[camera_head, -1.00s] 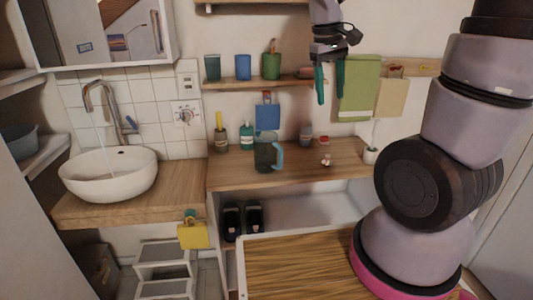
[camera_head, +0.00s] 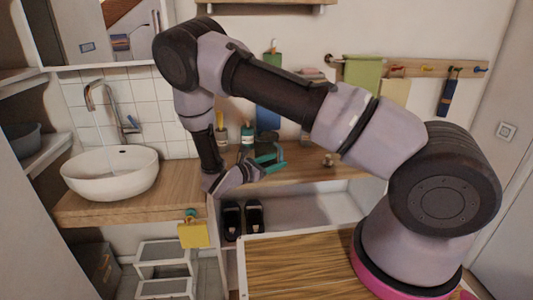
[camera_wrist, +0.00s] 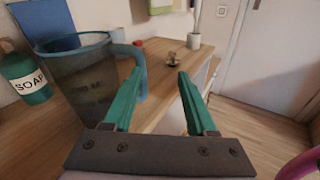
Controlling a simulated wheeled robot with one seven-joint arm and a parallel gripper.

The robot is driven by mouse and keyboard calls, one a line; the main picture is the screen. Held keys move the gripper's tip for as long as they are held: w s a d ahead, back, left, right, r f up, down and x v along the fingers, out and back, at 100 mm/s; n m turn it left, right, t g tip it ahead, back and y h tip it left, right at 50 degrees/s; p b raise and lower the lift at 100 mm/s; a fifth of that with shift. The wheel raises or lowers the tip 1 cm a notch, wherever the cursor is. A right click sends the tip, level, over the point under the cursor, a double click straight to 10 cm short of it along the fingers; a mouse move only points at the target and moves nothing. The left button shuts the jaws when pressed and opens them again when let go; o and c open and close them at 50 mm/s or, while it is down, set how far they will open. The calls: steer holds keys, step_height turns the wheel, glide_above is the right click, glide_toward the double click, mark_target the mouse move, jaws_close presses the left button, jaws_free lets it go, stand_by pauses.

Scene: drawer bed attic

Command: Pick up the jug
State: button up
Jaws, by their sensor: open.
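The jug (camera_wrist: 82,85) is a dark, see-through grey-green vessel with a pale blue handle (camera_wrist: 130,52). It stands upright on the wooden counter at the left of the wrist view. In the head view my arm and gripper mostly hide it. My gripper (camera_wrist: 161,74) has two teal fingers, spread apart with nothing held between them. It also shows low at the counter in the head view (camera_head: 269,158). In the wrist view the left finger overlaps the handle's lower part, and the right finger is clear of the jug. I cannot tell whether the left finger touches the handle.
A small figurine (camera_wrist: 173,59) and a potted white vase (camera_wrist: 194,40) stand farther along the counter (camera_wrist: 160,48). A white sink (camera_head: 110,172) is at the left. Shelves hang above.

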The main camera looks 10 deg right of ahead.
steer(key=w+d+f+n+t, duration=0.1)
steer(key=w+d, duration=0.1)
steer(key=w+d+f+n, duration=0.1)
steer(key=w+d, duration=0.1)
steer(key=w, duration=0.1)
steer(key=w+d+f+n+t, duration=0.1)
steer(key=w, duration=0.1)
steer(key=shift+w+d+f+t+y, duration=0.15)
steer(key=shift+w+d+t+y, duration=0.15)
steer(key=shift+w+d, duration=0.1)
jaws_close()
stand_by(1.5)
